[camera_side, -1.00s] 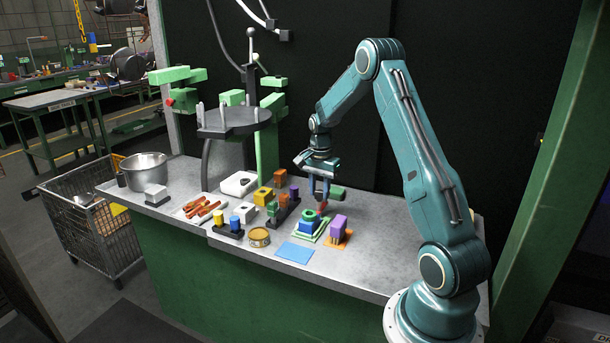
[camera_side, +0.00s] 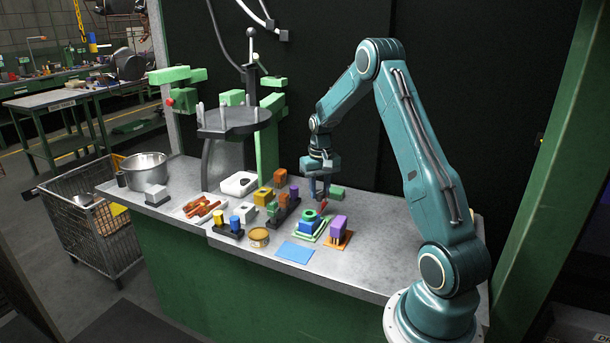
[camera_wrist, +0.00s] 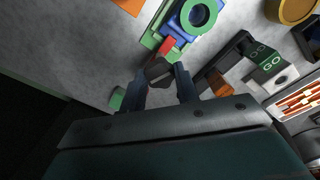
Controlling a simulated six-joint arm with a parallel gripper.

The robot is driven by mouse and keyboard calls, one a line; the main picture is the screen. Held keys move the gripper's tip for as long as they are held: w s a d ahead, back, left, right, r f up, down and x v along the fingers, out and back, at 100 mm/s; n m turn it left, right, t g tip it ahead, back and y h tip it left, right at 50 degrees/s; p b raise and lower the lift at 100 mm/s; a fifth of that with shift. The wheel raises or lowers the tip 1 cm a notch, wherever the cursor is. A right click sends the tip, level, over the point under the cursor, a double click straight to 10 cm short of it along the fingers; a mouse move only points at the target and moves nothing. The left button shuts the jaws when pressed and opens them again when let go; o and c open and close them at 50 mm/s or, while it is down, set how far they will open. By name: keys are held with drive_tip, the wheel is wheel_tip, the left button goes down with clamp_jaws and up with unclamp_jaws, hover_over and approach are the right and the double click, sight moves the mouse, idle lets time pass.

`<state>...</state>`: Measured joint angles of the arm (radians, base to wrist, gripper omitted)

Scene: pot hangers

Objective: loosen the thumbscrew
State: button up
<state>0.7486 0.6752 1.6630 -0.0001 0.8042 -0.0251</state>
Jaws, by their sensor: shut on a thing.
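The thumbscrew shows in the wrist view as a dark faceted knob (camera_wrist: 160,70) with a red part (camera_wrist: 167,46) running toward a blue block. My gripper (camera_wrist: 161,77) has its two fingers on either side of the knob and is shut on it. The blue block (camera_wrist: 180,22) carries a green ring (camera_wrist: 199,14) and sits on a green plate (camera_wrist: 150,40). In the side view my gripper (camera_side: 320,194) points down just behind this fixture, and the blue block (camera_side: 309,226) shows in front of it. The fingers mostly hide the knob there.
A purple block (camera_side: 338,227) on an orange plate stands right of the fixture. A green block (camera_side: 337,192) lies behind my gripper. A blue sheet (camera_side: 295,252) lies flat in front. The bench's right side is clear.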

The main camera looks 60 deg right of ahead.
sight(319, 192)
drive_tip(key=n, duration=0.4)
drive_tip(key=shift+r+n, duration=0.1)
drive_tip(key=shift+n, duration=0.2)
idle(0.4)
drive_tip(key=o, duration=1)
wheel_tip(319, 192, up, 14)
drive_tip(key=shift+f, duration=0.1)
idle(0.4)
